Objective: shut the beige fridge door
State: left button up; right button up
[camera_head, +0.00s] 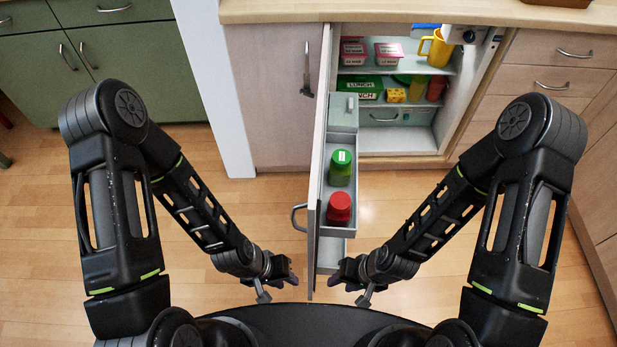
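The beige fridge door (316,170) stands wide open. It sticks out from the cabinet toward me and shows nearly edge-on. Its metal handle (298,218) is on the left, outer side. The inner side faces right and carries a door bin (338,231) with a green-capped jar (340,167) and a red-capped jar (339,208). The open fridge (398,142) is behind, to the right. My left gripper (284,278) is low, left of the door's near end. My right gripper (345,279) is low, to its right. Neither visibly holds anything; their finger openings are unclear.
The fridge shelves hold pink tubs (389,51), a yellow mug (436,48), a green lunch box (360,85) and other food. A closed beige cabinet (270,90) is left of the fridge, drawers (550,80) are right. The wooden floor (255,215) around the door is clear.

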aim_at(326, 246)
jog(key=j+z, duration=0.45)
jog(key=j, duration=0.3)
jog(key=j+z, duration=0.4)
jog(key=j, duration=0.35)
